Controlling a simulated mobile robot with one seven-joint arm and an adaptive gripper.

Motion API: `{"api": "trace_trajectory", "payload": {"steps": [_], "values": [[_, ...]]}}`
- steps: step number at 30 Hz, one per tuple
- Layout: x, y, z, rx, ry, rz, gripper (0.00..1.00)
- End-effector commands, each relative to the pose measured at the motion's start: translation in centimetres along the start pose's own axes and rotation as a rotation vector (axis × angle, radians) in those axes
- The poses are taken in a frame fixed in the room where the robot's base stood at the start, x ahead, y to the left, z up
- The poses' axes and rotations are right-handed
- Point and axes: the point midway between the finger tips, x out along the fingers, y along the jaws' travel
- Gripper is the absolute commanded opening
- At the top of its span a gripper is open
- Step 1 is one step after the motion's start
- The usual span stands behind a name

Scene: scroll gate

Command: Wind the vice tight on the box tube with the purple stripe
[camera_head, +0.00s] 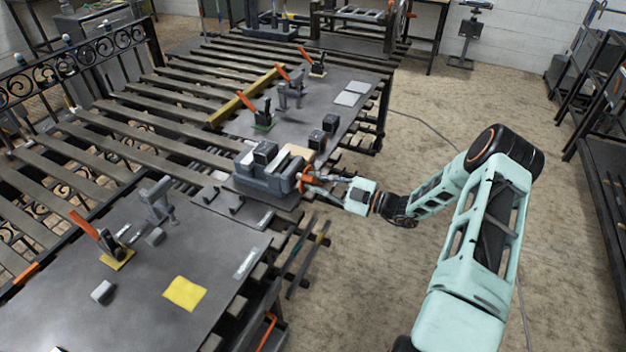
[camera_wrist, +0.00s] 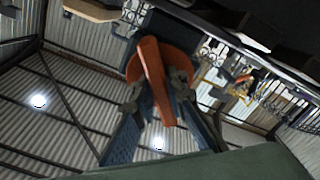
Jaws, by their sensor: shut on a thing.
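The grey vice (camera_head: 268,178) stands at the edge of the slatted bench, with a dark block (camera_head: 265,152) on top of it. An orange handle (camera_head: 305,178) is at the vice's right end, and it also shows in the wrist view (camera_wrist: 152,72). My gripper (camera_head: 314,180) is at this handle. In the wrist view the fingers of my gripper (camera_wrist: 157,88) are closed on both sides of the orange handle. I cannot make out a purple stripe or the box tube between the jaws in either view.
Two dark blocks (camera_head: 323,131) stand on the far plate. Orange-handled clamps (camera_head: 262,112) stand there and on the near plate (camera_head: 110,245). A yellow cloth (camera_head: 185,292) lies near the front. The concrete floor (camera_head: 440,110) right of the bench is mostly clear.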

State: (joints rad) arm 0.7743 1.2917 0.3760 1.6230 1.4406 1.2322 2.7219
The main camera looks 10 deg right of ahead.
Motion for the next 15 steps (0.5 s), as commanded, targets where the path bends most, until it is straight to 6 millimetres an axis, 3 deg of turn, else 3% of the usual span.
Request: {"api": "trace_trajectory", "payload": {"steps": [15], "values": [[-0.19,-0.07,0.18,0.159,-0.005,-0.001,0.00]]}}
